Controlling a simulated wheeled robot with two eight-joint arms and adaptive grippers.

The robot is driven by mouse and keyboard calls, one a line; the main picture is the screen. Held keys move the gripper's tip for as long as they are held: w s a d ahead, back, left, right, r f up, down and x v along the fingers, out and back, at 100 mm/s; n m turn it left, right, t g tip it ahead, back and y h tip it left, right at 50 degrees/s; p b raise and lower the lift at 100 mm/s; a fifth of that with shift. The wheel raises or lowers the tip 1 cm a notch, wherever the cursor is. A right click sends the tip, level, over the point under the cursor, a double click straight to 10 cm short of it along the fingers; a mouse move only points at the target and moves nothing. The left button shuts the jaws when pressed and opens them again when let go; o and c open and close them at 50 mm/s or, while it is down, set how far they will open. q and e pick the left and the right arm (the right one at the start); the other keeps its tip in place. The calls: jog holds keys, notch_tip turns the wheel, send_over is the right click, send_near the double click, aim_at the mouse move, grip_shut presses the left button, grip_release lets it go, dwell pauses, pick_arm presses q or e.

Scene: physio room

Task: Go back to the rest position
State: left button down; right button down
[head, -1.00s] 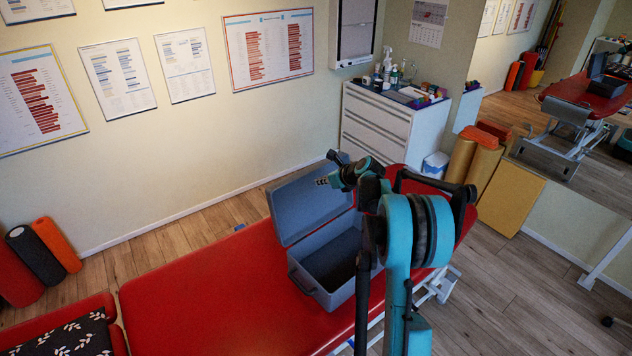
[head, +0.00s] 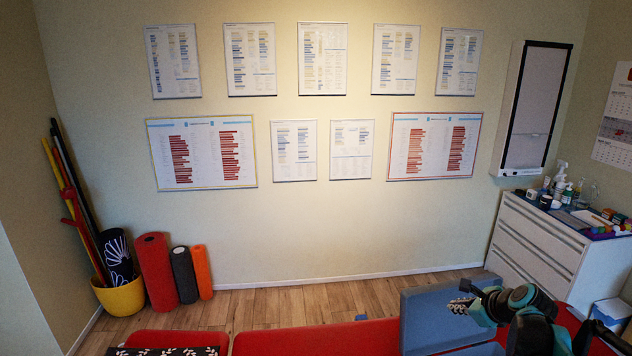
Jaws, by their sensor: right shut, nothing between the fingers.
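My right gripper (head: 462,306) shows at the lower right of the head view, on my black and teal arm. Its fingers point left and are shut with nothing between them. It appears in front of the raised lid of a blue-grey box (head: 425,318), which stands open on the red treatment table (head: 310,341). Most of the box body is cut off by the lower edge or hidden by my arm. My left gripper is not in view.
A white drawer cabinet (head: 538,243) with bottles on top stands at the right by the wall. Foam rollers (head: 155,270) and a yellow bucket (head: 122,296) with poles stand at the left.

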jog(key=s+a+n+g+b, duration=0.1)
jog(key=s+a+n, duration=0.6)
jog(key=a, duration=0.3)
jog(key=s+a+f+n+b, duration=0.1)
jog(key=s+a+f+n, duration=0.2)
jog(key=s+n, duration=0.3)
jog(key=s+a+f+n+h+b, duration=0.1)
jog(key=s+a+f+n, duration=0.2)
jog(key=s+n, duration=0.4)
jog(key=s+a+f+n+g+b, duration=0.1)
jog(key=s+a+f+n, duration=0.2)
jog(key=s+a+n, duration=0.2)
jog(key=s+n, duration=0.2)
jog(key=shift+s+f+n+h, duration=0.2)
jog(key=shift+f+n+h, duration=0.1)
jog(key=shift+h, duration=0.1)
